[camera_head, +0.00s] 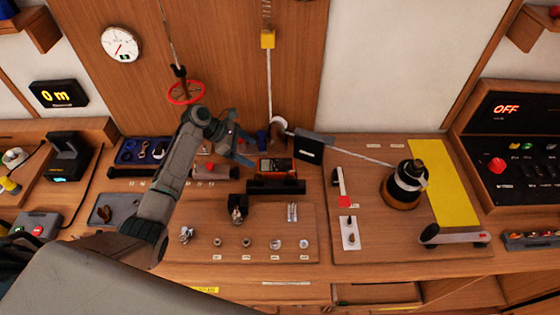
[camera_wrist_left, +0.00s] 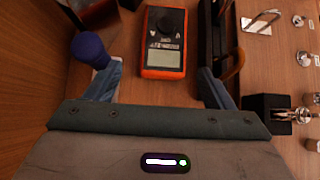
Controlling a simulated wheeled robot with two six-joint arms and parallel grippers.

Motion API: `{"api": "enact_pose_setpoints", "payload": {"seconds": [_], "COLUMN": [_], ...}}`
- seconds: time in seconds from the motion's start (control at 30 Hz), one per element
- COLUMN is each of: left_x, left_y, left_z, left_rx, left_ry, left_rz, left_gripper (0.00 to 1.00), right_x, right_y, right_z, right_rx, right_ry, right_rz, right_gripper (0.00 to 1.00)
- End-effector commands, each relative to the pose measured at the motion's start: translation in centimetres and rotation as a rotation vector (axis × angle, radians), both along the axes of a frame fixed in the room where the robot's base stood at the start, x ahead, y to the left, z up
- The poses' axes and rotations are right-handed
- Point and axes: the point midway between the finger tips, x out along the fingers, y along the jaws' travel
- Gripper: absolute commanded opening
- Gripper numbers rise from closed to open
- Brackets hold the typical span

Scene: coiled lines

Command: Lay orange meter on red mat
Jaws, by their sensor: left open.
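The orange meter (camera_head: 277,166) lies on the wooden bench, behind a black bar-shaped holder in the head view. In the left wrist view the meter (camera_wrist_left: 165,60) shows its dark face, dial and grey display, with the display end towards me. My left gripper (camera_head: 246,149) is open, just left of the meter in the head view. In the left wrist view its two fingers (camera_wrist_left: 160,82) stand on either side of the meter's near end, with gaps on both sides. I cannot make out a red mat in either view. My right gripper is not in view.
A blue-purple knob (camera_wrist_left: 91,50) stands close to the left finger in the wrist view. The black holder (camera_head: 276,187) is beside the meter. A dark box (camera_head: 309,150) and a winch drum (camera_head: 405,184) stand to the right. A yellow strip (camera_head: 445,190) lies flat there.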

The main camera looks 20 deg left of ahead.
Motion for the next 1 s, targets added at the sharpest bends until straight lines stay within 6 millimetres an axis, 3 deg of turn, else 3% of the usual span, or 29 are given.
{"api": "enact_pose_setpoints", "payload": {"seconds": [0.17, 0.3, 0.67, 1.0], "left_x": [0.3, 0.7, 1.1, 1.5], "left_y": [-1.6, -2.7, -3.9, -5.7], "left_z": [-1.8, -3.5, -4.4, -6.9], "left_rx": [-0.003, -0.001, 0.000, -0.001], "left_ry": [0.003, 0.000, -0.001, -0.001], "left_rz": [-0.001, -0.001, -0.001, -0.001], "left_gripper": [0.76, 0.76, 0.76, 0.76], "right_x": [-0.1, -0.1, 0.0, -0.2], "right_y": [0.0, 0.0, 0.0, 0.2], "right_z": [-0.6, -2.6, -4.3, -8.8], "right_rx": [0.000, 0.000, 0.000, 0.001], "right_ry": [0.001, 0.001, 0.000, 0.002], "right_rz": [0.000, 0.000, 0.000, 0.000], "right_gripper": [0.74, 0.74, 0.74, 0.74]}}
